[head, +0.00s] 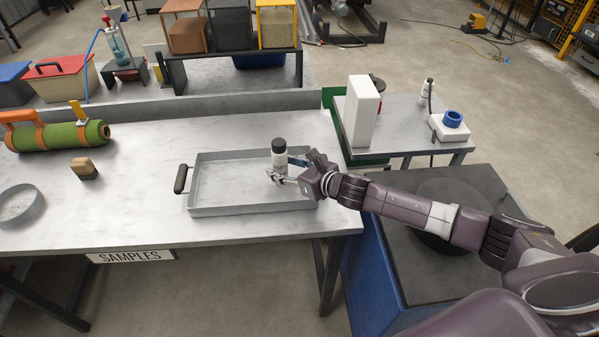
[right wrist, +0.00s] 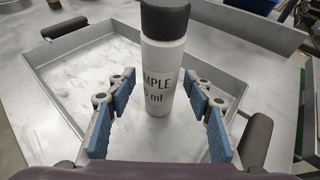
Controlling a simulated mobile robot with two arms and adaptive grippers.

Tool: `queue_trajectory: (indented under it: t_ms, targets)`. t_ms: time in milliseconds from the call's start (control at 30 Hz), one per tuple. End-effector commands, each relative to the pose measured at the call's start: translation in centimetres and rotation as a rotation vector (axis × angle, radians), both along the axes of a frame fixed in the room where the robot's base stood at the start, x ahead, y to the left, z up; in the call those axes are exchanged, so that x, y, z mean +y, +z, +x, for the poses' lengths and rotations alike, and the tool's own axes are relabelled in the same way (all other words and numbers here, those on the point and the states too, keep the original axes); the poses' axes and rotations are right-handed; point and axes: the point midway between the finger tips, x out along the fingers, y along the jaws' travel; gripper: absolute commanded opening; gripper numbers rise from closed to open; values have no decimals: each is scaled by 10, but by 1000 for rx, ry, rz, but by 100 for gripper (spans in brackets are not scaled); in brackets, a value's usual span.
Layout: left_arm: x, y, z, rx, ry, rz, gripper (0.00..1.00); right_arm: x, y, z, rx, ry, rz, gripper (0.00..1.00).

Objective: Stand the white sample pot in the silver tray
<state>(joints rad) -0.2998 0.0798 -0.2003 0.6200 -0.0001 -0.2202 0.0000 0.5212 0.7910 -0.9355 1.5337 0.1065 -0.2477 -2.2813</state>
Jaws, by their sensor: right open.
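The white sample pot (head: 279,157) with a black cap stands upright in the silver tray (head: 240,210), toward its right side. In the right wrist view the pot (right wrist: 162,75) shows black lettering, and its base appears to rest on the tray floor (right wrist: 72,85). My right gripper (head: 284,170) reaches in from the right over the tray's edge. It is open, with its blue-padded fingers (right wrist: 161,95) on either side of the pot and gaps visible between pads and pot. My left gripper is not in view.
The tray's dark handle (head: 180,179) is at its left. A side table with a white block (head: 362,111) stands at the right.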

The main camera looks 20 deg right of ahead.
Motion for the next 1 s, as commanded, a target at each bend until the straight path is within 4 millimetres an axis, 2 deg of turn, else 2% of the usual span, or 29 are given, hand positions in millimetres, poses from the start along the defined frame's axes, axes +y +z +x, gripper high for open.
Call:
queue_trajectory:
  t_ms: [300, 500, 700, 1000]
  targets:
    - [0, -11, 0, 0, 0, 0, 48, -23, 20, -52, 0, 1, -5, 47]
    - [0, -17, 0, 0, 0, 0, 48, -33, 33, -78, -1, 0, -5, 47]
    - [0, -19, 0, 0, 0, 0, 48, -37, 39, -89, 0, 0, -2, 47]
    - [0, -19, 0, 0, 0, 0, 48, -37, 41, -90, -1, -1, -1, 47]
